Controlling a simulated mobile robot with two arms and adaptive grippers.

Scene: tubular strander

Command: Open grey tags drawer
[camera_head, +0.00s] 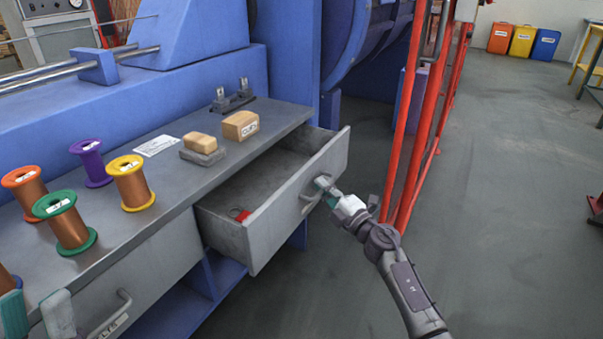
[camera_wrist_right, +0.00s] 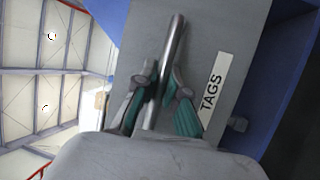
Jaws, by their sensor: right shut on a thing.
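The grey tags drawer (camera_head: 265,232) stands pulled out from under the bench top in the head view, its inside visible. Its front carries a bar handle (camera_wrist_right: 174,48) and a white label reading TAGS (camera_wrist_right: 212,88), clear in the right wrist view. My right gripper (camera_head: 325,186) is shut on the handle, its teal-padded fingers (camera_wrist_right: 164,82) on either side of the bar. A small red item (camera_head: 240,215) lies inside the drawer near its left end. My left gripper (camera_head: 36,314) is at the lower left of the head view, its fingers apart and empty, partly cut off.
Several copper wire spools (camera_head: 131,184) stand on the bench top (camera_head: 150,208) beside a white paper, a sponge-like block and a tan box (camera_head: 240,125). A second drawer (camera_head: 150,275) is shut at left. Red posts (camera_head: 408,120) rise right of the open drawer.

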